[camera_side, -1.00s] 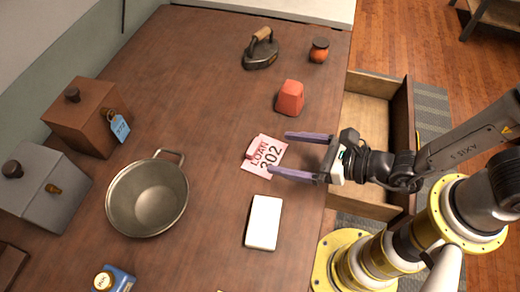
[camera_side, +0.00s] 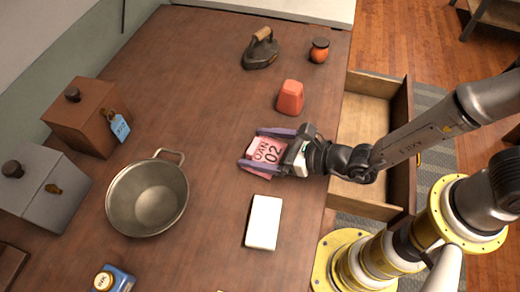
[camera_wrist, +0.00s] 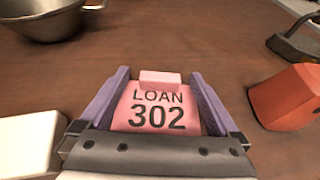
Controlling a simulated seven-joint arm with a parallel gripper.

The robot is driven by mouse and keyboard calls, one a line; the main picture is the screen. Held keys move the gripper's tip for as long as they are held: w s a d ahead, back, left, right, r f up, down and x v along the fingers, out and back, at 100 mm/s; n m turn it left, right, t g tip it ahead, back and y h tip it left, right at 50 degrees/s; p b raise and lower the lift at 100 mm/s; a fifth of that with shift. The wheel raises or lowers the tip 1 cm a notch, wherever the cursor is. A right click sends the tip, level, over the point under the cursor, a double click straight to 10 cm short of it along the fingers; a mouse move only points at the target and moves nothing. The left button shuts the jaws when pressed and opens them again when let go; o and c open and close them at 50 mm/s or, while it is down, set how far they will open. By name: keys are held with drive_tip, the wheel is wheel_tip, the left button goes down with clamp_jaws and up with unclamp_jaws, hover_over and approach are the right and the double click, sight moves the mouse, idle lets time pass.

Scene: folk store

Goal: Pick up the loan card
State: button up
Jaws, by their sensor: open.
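The pink loan card (camera_side: 265,154) lies on the brown table, printed "LOAN 302", with a small raised pink tab at its far edge. In the wrist view the card (camera_wrist: 157,108) sits between my two purple fingers, with a gap to the finger on each side near its far end. My gripper (camera_side: 250,148) is open and low over the card, one finger on either side of it. The near edge of the card is hidden behind the gripper body in the wrist view. My gripper also shows in the wrist view (camera_wrist: 160,85).
A white block (camera_side: 263,222) lies close below the card, and a red block (camera_side: 290,97) stands above it. A metal pan (camera_side: 148,197) is to the left. An iron (camera_side: 261,49) and a small orange jar (camera_side: 319,50) are farther back. An open drawer (camera_side: 362,105) juts out at right.

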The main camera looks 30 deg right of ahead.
drive_tip(key=c, duration=1.4)
drive_tip(key=shift+r, duration=0.1)
